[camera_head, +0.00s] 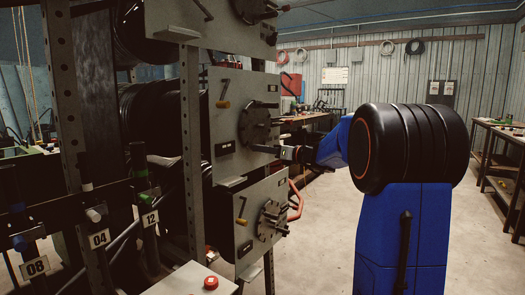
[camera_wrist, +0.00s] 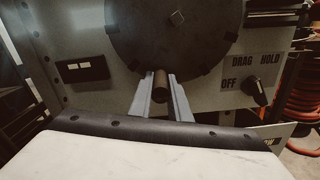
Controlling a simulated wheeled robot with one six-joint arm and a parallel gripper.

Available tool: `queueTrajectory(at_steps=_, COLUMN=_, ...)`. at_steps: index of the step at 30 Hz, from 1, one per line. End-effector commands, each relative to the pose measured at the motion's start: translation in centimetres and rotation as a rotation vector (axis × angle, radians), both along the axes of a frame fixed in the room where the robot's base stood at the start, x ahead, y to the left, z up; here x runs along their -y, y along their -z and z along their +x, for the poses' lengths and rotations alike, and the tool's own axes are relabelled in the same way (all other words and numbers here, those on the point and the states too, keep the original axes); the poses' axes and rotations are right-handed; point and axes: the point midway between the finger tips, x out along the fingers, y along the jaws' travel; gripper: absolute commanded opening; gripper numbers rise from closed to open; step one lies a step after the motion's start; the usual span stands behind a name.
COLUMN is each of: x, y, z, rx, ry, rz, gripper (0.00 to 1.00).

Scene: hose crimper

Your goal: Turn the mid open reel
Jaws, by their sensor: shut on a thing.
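The mid reel's dark round disc (camera_head: 258,126) is mounted on the middle grey plate (camera_head: 222,132) of the reel stand. In the wrist view the disc (camera_wrist: 185,38) fills the top, with a square hub end at its centre. In the head view my gripper (camera_head: 281,152) reaches the lower right of the disc from the right.
A dial marked DRAG, HOLD and OFF (camera_wrist: 258,93) is right of the disc. Other plates sit above and below, the lower with its own disc (camera_head: 270,220). A grey box with a red button (camera_head: 211,283) is in front. The floor (camera_head: 318,240) to the right is clear.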

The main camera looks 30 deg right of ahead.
Motion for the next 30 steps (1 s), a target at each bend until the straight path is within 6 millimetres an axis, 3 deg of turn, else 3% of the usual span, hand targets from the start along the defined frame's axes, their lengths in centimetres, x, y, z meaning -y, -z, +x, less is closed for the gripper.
queueTrajectory(at_steps=12, x=-1.9, y=-1.1, z=-1.1, rx=-0.112, ry=-0.002, rz=0.195, gripper=0.0)
queueTrajectory(at_steps=24, x=-2.3, y=-1.6, z=-1.4, rx=-0.112, ry=-0.002, rz=0.196, gripper=0.0)
queueTrajectory(at_steps=25, x=-2.3, y=-1.6, z=-1.4, rx=-0.112, ry=-0.002, rz=0.196, gripper=0.24)
queueTrajectory(at_steps=26, x=-2.3, y=-1.6, z=-1.4, rx=-0.112, ry=-0.002, rz=0.196, gripper=0.32)
queueTrajectory(at_steps=30, x=-2.3, y=-1.5, z=-1.4, rx=-0.112, ry=-0.001, rz=0.197, gripper=0.35)
